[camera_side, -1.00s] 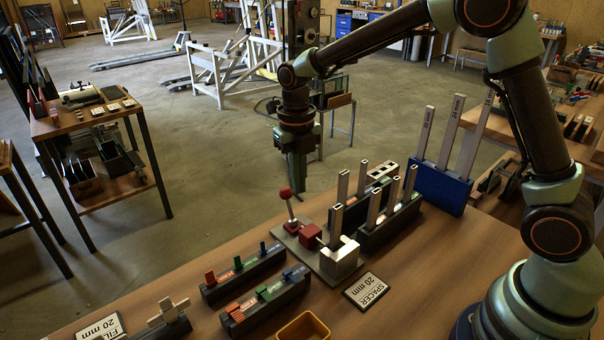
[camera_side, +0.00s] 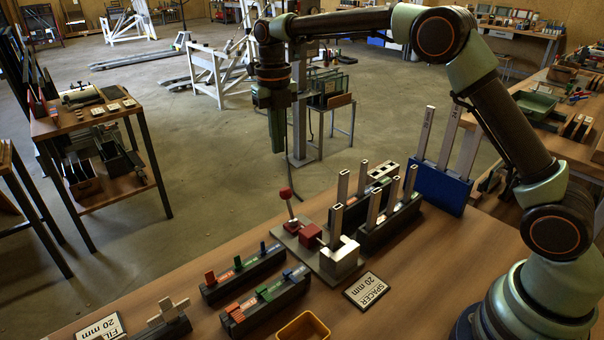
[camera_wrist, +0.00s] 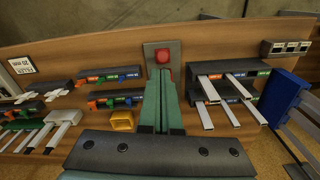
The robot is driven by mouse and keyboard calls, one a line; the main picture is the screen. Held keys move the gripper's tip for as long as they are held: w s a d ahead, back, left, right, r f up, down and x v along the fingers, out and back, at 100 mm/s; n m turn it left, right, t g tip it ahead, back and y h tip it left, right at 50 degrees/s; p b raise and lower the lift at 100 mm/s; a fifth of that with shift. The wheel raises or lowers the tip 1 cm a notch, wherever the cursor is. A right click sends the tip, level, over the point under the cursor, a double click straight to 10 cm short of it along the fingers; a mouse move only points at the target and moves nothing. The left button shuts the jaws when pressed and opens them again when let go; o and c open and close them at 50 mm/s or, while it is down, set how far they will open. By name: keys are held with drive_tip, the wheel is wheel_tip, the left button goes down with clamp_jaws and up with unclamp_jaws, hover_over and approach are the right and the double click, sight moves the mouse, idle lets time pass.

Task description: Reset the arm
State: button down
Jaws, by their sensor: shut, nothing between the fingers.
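My gripper (camera_side: 277,150) hangs fingers down in the side view, in the air beyond the bench's far edge, to the left of and above the clamp fixture. Its fingers are together and hold nothing. In the wrist view the green fingers (camera_wrist: 161,80) lie side by side, pointing at the red knob (camera_wrist: 162,56) of the clamp. The clamp's red knob (camera_side: 286,194) and metal block (camera_side: 340,258) stand on a grey plate in the side view. The fingers are apart from them.
A dark rack with upright metal bars (camera_side: 392,215) and a blue rack (camera_side: 440,187) of tall labelled bars stand right of the clamp. Low racks of coloured pieces (camera_side: 243,272), a yellow tray (camera_side: 303,328) and a spacer card (camera_side: 366,291) lie nearer.

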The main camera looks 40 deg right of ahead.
drive_tip(key=shift+r, duration=0.1)
idle(0.3)
drive_tip(key=s+d+r+m+t, duration=0.35)
drive_tip(key=s+r+m, duration=0.55)
drive_tip(key=m, duration=0.7)
drive_tip(key=s+d+f+m+t, duration=0.1)
drive_tip(key=s+d+m, duration=0.1)
drive_tip(key=s+m, duration=0.7)
drive_tip(key=m+t, duration=0.4)
drive_tip(key=m, duration=0.5)
approach(291, 194)
drive_tip(key=shift+y, duration=0.5)
drive_tip(key=shift+d+x, duration=0.25)
drive_tip(key=shift+x, duration=1.4)
drive_tip(key=shift+d+x, duration=0.2)
drive_tip(key=shift+x, duration=1.5)
